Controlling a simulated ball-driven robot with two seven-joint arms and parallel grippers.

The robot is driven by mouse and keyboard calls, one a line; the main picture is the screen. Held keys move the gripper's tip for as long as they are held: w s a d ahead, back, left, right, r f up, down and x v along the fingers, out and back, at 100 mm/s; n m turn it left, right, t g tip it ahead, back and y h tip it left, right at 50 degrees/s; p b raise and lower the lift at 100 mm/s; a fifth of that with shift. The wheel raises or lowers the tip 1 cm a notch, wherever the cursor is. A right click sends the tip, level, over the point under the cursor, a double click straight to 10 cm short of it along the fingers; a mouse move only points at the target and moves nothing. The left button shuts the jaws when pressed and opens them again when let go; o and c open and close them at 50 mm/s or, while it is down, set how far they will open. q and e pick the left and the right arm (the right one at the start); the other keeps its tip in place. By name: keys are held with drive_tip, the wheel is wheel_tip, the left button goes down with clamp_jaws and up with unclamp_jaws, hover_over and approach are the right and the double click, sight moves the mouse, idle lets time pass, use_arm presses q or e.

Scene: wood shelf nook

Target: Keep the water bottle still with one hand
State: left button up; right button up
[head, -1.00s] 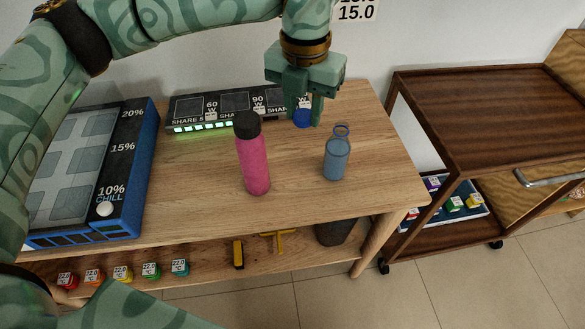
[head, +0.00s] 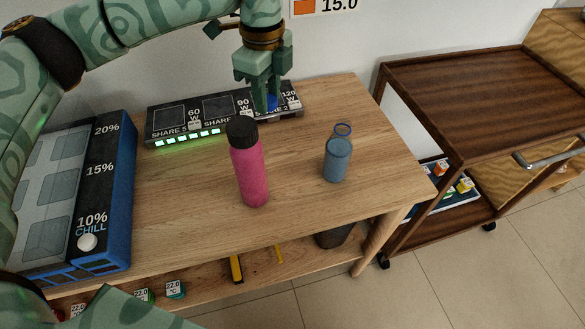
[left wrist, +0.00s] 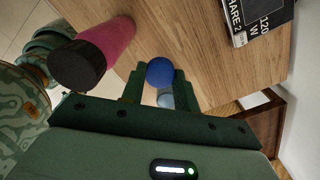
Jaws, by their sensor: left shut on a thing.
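A pink bottle (head: 250,176) with a black cap stands upright on the wooden table, and it also shows in the left wrist view (left wrist: 108,38). A blue bottle (head: 337,160) with a blue ring at its top stands upright to its right. I cannot tell which one is the water bottle. My left gripper (head: 267,106) is behind the bottles, near the charging panel, apart from the pink bottle. It is shut on a small round blue thing (left wrist: 160,72). A pale blue round patch below that thing is partly hidden. My right gripper is not in view.
A black charging panel (head: 165,118) with green lights lies at the table's back. A blue-sided box (head: 118,208) marked with percentages is at the left. A lower shelf holds small labelled cubes. A dark wooden cart (head: 455,95) stands at the right. The table's right front is clear.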

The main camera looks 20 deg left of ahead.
use_arm(q)
drive_tip(key=shift+w+f, duration=0.25)
drive_tip(key=shift+f, duration=0.25)
drive_tip(key=shift+w+f, duration=0.25)
drive_tip(key=shift+f, duration=0.25)
drive_tip(key=b, duration=0.5)
hover_over(274, 165)
wheel_tip(274, 165, down, 12)
drive_tip(key=shift+w+r, duration=0.1)
drive_tip(key=shift+r, duration=0.05)
wheel_tip(274, 165, down, 6)
drive_tip(key=shift+r+b, duration=0.1)
drive_tip(key=shift+b, duration=1)
drive_tip(key=shift+r, duration=0.15)
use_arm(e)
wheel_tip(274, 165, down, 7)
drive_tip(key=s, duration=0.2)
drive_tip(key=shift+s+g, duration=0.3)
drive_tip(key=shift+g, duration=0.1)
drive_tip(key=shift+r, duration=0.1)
use_arm(q)
drive_tip(key=o, duration=1.1)
